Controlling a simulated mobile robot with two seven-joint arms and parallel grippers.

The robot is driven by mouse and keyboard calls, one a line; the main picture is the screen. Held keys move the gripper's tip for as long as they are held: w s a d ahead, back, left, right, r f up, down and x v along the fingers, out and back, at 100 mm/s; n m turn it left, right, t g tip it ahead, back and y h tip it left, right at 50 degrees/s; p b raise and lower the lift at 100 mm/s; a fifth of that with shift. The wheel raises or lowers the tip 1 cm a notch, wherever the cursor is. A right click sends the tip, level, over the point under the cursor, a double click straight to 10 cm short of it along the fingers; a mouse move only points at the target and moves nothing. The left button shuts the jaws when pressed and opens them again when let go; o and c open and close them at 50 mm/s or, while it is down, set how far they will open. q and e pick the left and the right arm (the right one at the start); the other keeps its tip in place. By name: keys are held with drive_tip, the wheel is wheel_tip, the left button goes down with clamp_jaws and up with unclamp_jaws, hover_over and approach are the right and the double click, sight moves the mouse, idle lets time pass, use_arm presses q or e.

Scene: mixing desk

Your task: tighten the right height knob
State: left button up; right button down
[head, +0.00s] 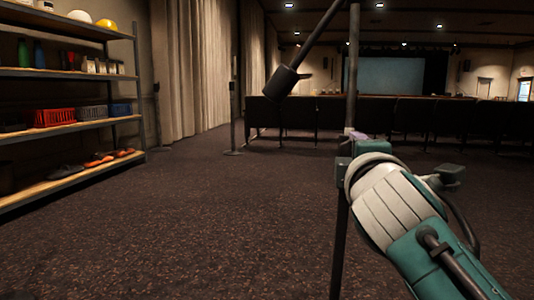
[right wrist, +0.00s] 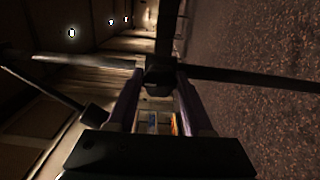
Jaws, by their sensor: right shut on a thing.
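The right height knob (right wrist: 160,74) is a small dark block on a stand pole. In the right wrist view it sits between the two fingertips of my right gripper (right wrist: 158,86), which is shut on it. How far the knob is turned cannot be told. My left gripper is not in view.
A slanted boom with a dark cylinder (head: 285,80) hangs at the upper left of the pole. Rows of dark chairs (head: 410,114) stand behind. A shelf rack (head: 70,72) with baskets is at left. Another thin stand (head: 233,110) is farther back. Carpet at centre left is clear.

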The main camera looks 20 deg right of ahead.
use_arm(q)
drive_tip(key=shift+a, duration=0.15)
use_arm(e)
drive_tip(key=shift+m, duration=0.3)
drive_tip(key=shift+c, duration=1.5)
unclamp_jaws()
